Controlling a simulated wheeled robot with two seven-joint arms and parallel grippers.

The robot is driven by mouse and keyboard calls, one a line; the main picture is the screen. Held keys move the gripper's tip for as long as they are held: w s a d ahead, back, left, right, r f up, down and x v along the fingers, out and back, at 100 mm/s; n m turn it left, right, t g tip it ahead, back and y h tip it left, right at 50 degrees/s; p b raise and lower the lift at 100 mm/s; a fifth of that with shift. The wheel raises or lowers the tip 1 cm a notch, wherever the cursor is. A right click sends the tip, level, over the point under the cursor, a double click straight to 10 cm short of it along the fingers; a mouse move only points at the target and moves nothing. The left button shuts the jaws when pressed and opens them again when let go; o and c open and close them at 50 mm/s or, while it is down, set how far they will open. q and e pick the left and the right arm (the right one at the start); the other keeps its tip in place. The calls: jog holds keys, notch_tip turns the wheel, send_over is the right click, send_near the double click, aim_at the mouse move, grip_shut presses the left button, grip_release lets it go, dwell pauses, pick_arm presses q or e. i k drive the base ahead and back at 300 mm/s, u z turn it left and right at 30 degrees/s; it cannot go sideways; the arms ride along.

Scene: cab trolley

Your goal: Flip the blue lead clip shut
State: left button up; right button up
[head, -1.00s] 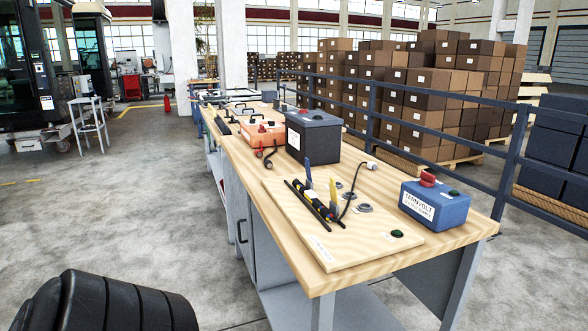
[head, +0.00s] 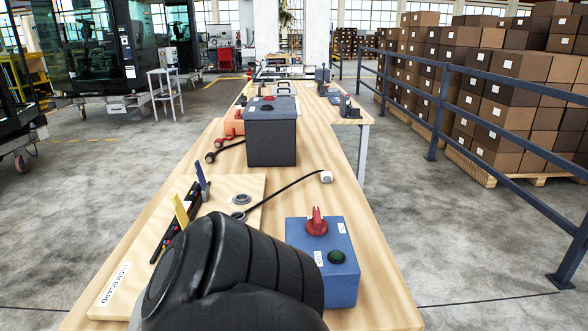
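A blue upright lever (head: 203,181), which looks like the blue lead clip, stands up on the wooden board labelled COM BOARD (head: 113,283). It rises from a dark strip (head: 188,210) and looks raised, not folded flat. A similar yellow lever (head: 181,211) stands nearer on the same board. A large black rounded part of my arm fills the bottom centre and hides the near right of the board. Neither of my grippers shows.
A blue box with a red knob (head: 317,222) and green button sits right of my arm. A dark grey box (head: 271,137) stands farther along the bench. A black cable with a white end (head: 326,177) lies between. A railing (head: 500,165) runs along the right.

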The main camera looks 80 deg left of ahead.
aim_at(201, 178)
jog(key=i, duration=0.1)
jog(key=u, duration=3.75)
jog(key=k, duration=1.35)
jog(key=u, duration=0.45)
jog(key=i, duration=1)
jog(key=z, duration=0.2)
